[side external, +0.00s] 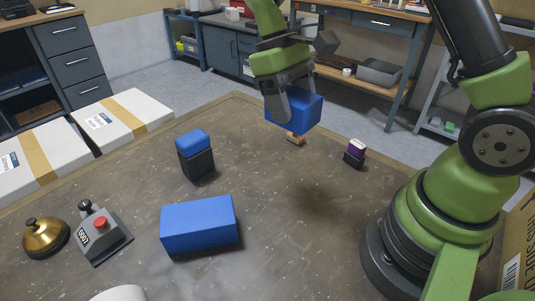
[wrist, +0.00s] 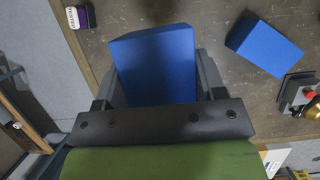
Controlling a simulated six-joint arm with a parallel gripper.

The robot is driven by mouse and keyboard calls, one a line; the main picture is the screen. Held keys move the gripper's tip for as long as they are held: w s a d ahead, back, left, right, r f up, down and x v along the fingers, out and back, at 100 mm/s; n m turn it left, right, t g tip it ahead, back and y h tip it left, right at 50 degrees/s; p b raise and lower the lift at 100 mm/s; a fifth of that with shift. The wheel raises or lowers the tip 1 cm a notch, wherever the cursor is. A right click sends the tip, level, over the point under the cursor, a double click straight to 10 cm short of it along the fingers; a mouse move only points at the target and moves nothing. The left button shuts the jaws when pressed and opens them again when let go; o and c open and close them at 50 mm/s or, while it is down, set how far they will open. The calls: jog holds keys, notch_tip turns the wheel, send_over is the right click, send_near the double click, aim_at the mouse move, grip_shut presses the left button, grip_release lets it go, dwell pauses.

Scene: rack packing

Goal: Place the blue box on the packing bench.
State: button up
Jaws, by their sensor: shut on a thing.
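A blue box (side external: 300,109) is held in my gripper (side external: 287,110), in the air above the far part of the brown packing bench (side external: 290,215). My gripper is shut on it. In the wrist view the held blue box (wrist: 155,65) sits between the two fingers, with bench visible beyond it. A second, longer blue box (side external: 200,225) lies flat on the bench near the front. It also shows at the upper right of the wrist view (wrist: 265,48), apart from the held box.
A dark block with a blue top (side external: 195,155) stands mid-bench. A purple-and-white small piece (side external: 355,152) and a small wooden-looking piece (side external: 295,139) are near the far edge. A brass bell (side external: 45,237), a red-button box (side external: 101,234) and white cartons (side external: 122,115) are left. The bench middle is clear.

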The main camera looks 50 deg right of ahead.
jog(key=d+f+n+t+h, duration=0.4)
jog(key=f+n, duration=0.3)
jog(key=n, duration=1.3)
jog(key=shift+w+d+t, duration=0.15)
jog(key=shift+t, duration=0.55)
jog(key=shift+f, duration=4.75)
jog(key=shift+f, duration=0.15)
jog(key=o, duration=1.1)
